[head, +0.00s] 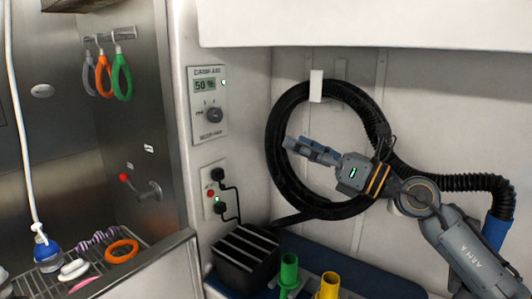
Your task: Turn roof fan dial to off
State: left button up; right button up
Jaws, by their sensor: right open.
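The roof fan dial (214,114) is a dark round knob on a pale wall panel (207,132). Small markings beside the knob are too small to read surely, so I cannot tell its setting. My right gripper (291,144) is open and empty. It is to the right of the panel and slightly lower, pointing left, apart from the dial, in front of a coiled black hose. My left gripper is not in view.
The black hose (276,115) hangs on a wall bracket (316,86). Below the panel are an outlet plate (209,177) with plugged cords and a black slatted box (242,259). Green (289,272) and yellow (328,286) cylinders stand low. A steel tub wall is left.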

jog(key=s+d+f+n+t+h, duration=0.25)
jog(key=d+f+n+h, duration=0.3)
jog(key=f+n, duration=0.55)
jog(key=s+d+f+n+t+h, duration=0.1)
jog(key=s+d+f+n+h, duration=0.25)
jog(key=f+n+h, duration=0.7)
jog(key=s+d+f+n+t+h, duration=0.25)
jog(key=d+f+n, duration=0.4)
jog(key=n, duration=0.75)
jog(key=s+f+m+g, duration=0.4)
jog(key=s+f+g, duration=0.3)
jog(key=s+f, duration=0.55)
jog(key=s+a+f+m+g+y, duration=0.1)
jog(key=s+f+g, duration=0.2)
jog(key=s+f, duration=0.35)
jog(key=s+a+f+m+g, duration=0.1)
jog(key=s+f+g, duration=0.25)
jog(key=s, duration=0.55)
notch_tip(320, 180, down, 24)
jog(key=r+g, duration=0.1)
jog(key=s+d+f+g, duration=0.1)
jog(key=s+d+f, duration=0.2)
jog(key=s+f, duration=1.4)
jog(key=shift+s+f, duration=0.25)
jog(key=shift+f, duration=0.6)
